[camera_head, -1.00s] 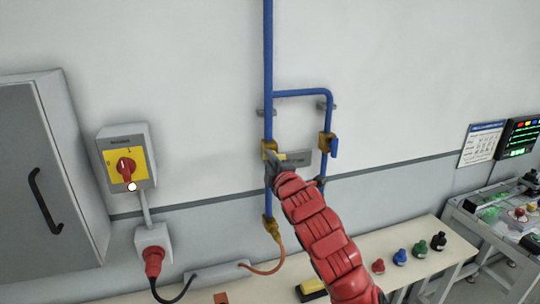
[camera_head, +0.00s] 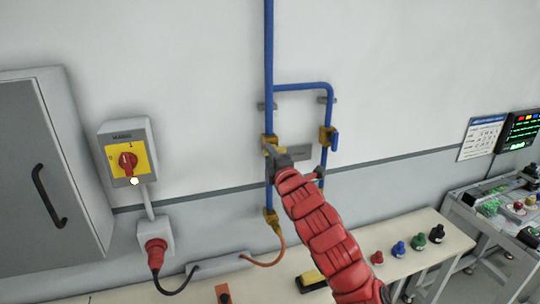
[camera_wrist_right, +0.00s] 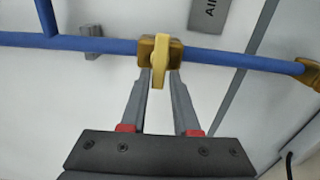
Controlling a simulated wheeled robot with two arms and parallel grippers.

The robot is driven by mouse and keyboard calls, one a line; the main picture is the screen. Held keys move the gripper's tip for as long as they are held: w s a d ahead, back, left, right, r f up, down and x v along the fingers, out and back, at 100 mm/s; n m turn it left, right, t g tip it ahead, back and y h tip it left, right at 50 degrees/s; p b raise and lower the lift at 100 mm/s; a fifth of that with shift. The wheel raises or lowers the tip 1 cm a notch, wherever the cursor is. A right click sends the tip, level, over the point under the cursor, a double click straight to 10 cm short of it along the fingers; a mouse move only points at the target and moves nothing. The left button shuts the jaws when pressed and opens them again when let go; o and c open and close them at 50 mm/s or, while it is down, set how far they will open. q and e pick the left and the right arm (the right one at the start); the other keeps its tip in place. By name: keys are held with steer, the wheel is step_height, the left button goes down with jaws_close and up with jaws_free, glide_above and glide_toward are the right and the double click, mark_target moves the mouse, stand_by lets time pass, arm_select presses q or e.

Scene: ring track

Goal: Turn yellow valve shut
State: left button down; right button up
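The yellow valve (camera_head: 268,141) sits on the vertical blue pipe on the wall, partly hidden by my right gripper in the head view. In the right wrist view, its yellow handle (camera_wrist_right: 161,58) stands across the blue pipe and points towards my gripper. My right gripper (camera_wrist_right: 160,76) is open, with one grey finger on each side of the handle and narrow gaps visible. In the head view, my right gripper (camera_head: 272,152) is at the valve, at the end of my red arm. My left gripper is not in view.
A red rotary switch (camera_head: 128,161) and grey cabinet (camera_head: 48,180) are at left. A table (camera_head: 425,232) with several coloured knobs stands below. The upper wall is clear.

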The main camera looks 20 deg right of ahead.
steer(key=shift+o, duration=1.1)
steer(key=s+b, duration=1.7)
steer(key=b, duration=0.1)
steer(key=shift+s+d+b, duration=0.2)
steer(key=shift+d+b, duration=0.15)
